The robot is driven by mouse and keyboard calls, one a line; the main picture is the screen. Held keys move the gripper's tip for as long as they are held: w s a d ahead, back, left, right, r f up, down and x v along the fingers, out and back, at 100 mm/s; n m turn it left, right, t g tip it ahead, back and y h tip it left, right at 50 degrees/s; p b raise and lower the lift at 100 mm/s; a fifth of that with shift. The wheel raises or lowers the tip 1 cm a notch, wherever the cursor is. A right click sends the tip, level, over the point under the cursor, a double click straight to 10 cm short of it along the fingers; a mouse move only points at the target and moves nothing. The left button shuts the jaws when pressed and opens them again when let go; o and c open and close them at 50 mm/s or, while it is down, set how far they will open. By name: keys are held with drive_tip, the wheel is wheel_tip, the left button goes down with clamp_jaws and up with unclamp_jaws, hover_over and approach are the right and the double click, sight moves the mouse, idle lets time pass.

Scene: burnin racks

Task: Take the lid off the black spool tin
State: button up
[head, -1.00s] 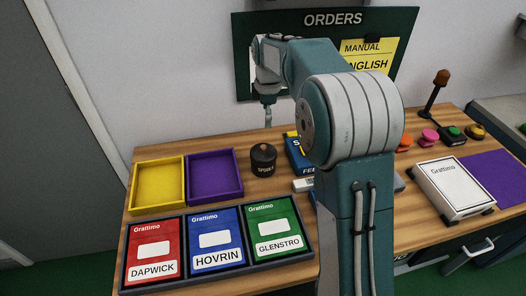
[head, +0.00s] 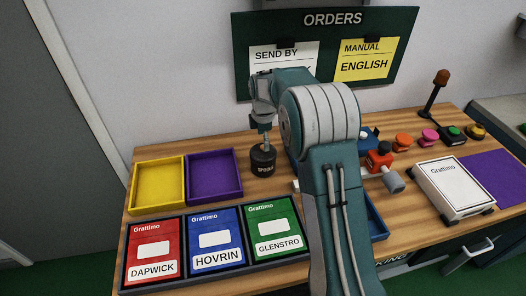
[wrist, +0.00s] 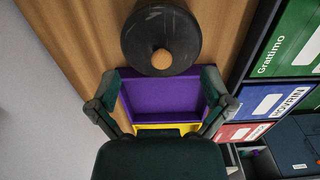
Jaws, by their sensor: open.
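The black spool tin (head: 263,164) stands upright on the wooden table, right of the purple tray, with partly readable lettering on its front. In the wrist view its round dark lid (wrist: 178,45) shows from above, with a small tan knob (wrist: 162,59) near the lower middle; the lid is on the tin. My gripper (head: 266,142) points down just above the tin in the head view. In the wrist view my gripper (wrist: 161,98) has its two fingers spread wide, with nothing between them, and the tin lies beyond the fingertips.
The purple tray (head: 240,191) and yellow tray (head: 134,190) are left of the tin. A dark rack (head: 310,238) with red, blue and green Grattimo boxes stands in front. My arm hides part of the table right of the tin. A white box (head: 450,190) lies farther right.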

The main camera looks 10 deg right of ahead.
drive_tip(key=shift+a+f, duration=0.1)
drive_tip(key=shift+f, duration=1.35)
drive_tip(key=c, duration=1.1)
drive_tip(key=shift+s+f, duration=0.1)
drive_tip(key=shift+s, duration=0.1)
clamp_jaws()
